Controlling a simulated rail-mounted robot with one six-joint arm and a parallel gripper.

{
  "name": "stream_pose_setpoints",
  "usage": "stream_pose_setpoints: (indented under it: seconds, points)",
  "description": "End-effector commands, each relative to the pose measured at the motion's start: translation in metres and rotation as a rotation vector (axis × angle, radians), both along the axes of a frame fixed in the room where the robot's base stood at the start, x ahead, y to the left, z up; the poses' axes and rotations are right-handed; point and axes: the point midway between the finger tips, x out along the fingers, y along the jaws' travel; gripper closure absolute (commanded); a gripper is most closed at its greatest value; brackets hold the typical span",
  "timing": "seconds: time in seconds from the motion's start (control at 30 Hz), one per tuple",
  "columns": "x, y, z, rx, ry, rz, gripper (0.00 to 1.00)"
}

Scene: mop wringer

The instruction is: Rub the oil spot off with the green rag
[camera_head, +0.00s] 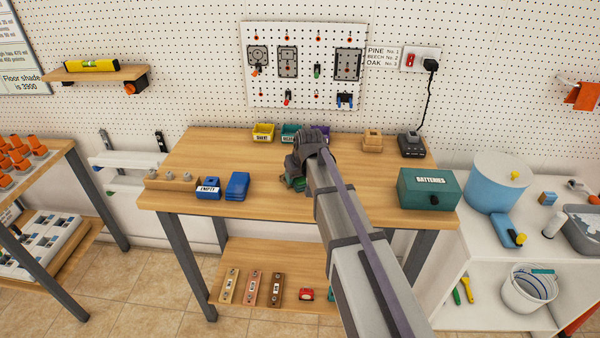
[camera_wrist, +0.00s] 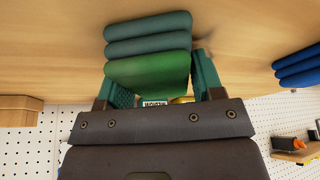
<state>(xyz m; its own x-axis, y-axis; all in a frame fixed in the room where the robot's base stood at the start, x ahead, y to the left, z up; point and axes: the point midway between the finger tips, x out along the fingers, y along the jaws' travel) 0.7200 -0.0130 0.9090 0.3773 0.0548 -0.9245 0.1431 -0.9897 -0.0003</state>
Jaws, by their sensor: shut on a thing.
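The green rag (camera_wrist: 148,72) is a folded, layered cloth between the teal fingers of my gripper (camera_wrist: 157,78) in the wrist view. My gripper is shut on it, with the rag close over the wooden bench top; I cannot tell whether it touches the wood. In the head view my gripper (camera_head: 303,168) is over the middle of the workbench (camera_head: 200,150), and only a bit of green (camera_head: 298,184) shows beneath it. I cannot make out the oil spot clearly. A faint darker patch lies beside the rag in the wrist view, and my arm hides part of the bench.
A stack of blue cloths (camera_head: 237,186) and a blue box marked EMPTY (camera_head: 208,188) lie left of my gripper. A green BATTERIES box (camera_head: 430,188) stands at the right. Small bins (camera_head: 263,132), a wooden block (camera_head: 372,141) and a charger (camera_head: 411,145) line the back.

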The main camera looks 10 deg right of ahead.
Motion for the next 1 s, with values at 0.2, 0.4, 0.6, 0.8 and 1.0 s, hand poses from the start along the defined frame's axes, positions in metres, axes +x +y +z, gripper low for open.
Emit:
stream_pose_setpoints:
  seconds: [0.2,0.4,0.6,0.8,1.0]
  points:
    - [-0.020,0.007,-0.002,-0.001,0.001,0.001,0.66]
    - [-0.026,0.009,-0.003,0.000,0.004,0.001,0.66]
    - [-0.042,0.014,-0.002,0.000,0.004,0.004,0.66]
    - [-0.052,0.017,-0.001,0.001,0.003,0.003,0.66]
    - [-0.050,0.017,0.000,0.000,0.001,0.001,0.66]
